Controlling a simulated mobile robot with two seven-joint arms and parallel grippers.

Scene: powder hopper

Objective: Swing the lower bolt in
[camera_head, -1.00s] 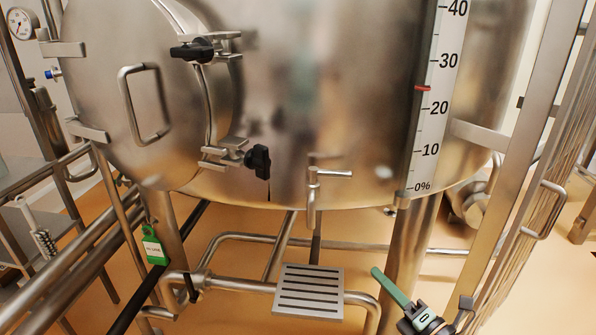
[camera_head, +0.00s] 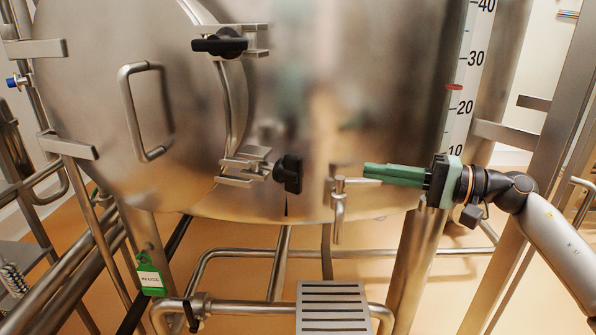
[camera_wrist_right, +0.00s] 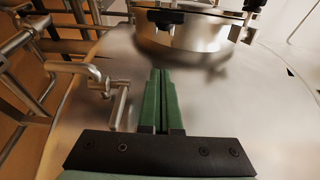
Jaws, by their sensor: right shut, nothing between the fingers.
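The lower bolt (camera_head: 287,172), with a black knob, sits at the lower right edge of the round steel door (camera_head: 100,110). Its knob stands out to the right of the bracket (camera_head: 245,165). The upper bolt (camera_head: 220,42), also black-knobbed, lies across its bracket at the door's upper right edge. My right gripper (camera_head: 366,174), with green fingers, is shut and empty, to the right of the lower bolt and apart from it. In the right wrist view its fingers (camera_wrist_right: 161,75) point toward the door and its bolts. My left gripper is out of view.
A small steel valve (camera_head: 339,205) with a side handle sits just beneath my right fingers. The door's handle (camera_head: 130,110) juts out at left. A green tag (camera_head: 150,278) hangs below. A slotted step (camera_head: 333,310) and pipes lie underneath.

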